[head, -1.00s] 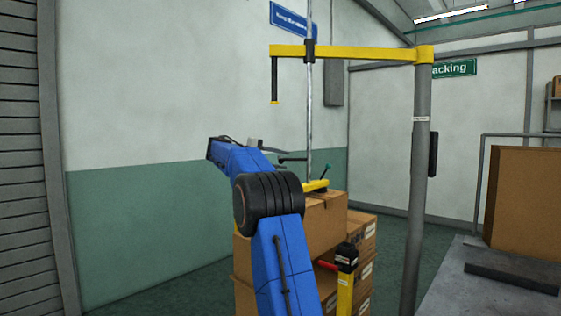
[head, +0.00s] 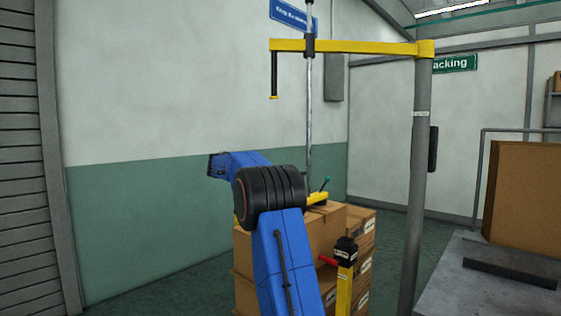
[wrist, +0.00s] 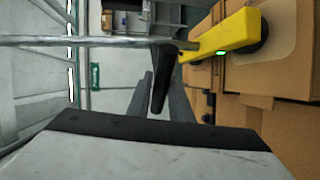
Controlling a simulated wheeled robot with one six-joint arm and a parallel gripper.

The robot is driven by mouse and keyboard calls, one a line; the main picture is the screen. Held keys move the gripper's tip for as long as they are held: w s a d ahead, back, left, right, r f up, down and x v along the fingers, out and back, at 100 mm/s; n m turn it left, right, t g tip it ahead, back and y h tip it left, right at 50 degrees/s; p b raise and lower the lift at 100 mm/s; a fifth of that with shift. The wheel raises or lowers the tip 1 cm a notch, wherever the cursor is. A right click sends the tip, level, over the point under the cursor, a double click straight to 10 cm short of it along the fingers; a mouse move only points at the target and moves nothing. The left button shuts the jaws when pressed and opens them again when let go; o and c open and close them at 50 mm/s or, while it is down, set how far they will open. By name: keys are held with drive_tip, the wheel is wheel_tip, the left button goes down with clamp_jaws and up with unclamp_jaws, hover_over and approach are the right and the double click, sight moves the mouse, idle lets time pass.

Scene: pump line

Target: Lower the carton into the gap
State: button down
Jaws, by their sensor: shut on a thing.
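The carton (head: 328,232) is brown and sits under the yellow lifting head (head: 316,198) at the stack. Its bottom and the gap around it are mostly hidden in the head view. In the wrist view, which is turned sideways, the lifting head (wrist: 230,32) lies on a brown carton face (wrist: 280,70), with a small green light beside it. My gripper (wrist: 163,88) is shut on the black handle (wrist: 161,80) that sticks out from the head. In the head view my arm's black joint hides my gripper.
A metal rod (head: 309,120) rises from the head to a yellow boom (head: 360,48) on a grey post (head: 418,190). Other cartons (head: 362,224) stand close on the right. A yellow post with a red lever (head: 345,262) stands in front. Open floor lies left.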

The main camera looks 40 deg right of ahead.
wheel_tip(320, 180, down, 2)
drive_tip(key=shift+f, duration=0.1)
drive_tip(key=c, duration=1.6)
unclamp_jaws()
drive_tip(key=shift+a, duration=0.1)
drive_tip(key=v, duration=1.7)
drive_tip(key=shift+w+a, duration=0.1)
drive_tip(key=shift+a, duration=0.05)
drive_tip(key=shift+c, duration=0.2)
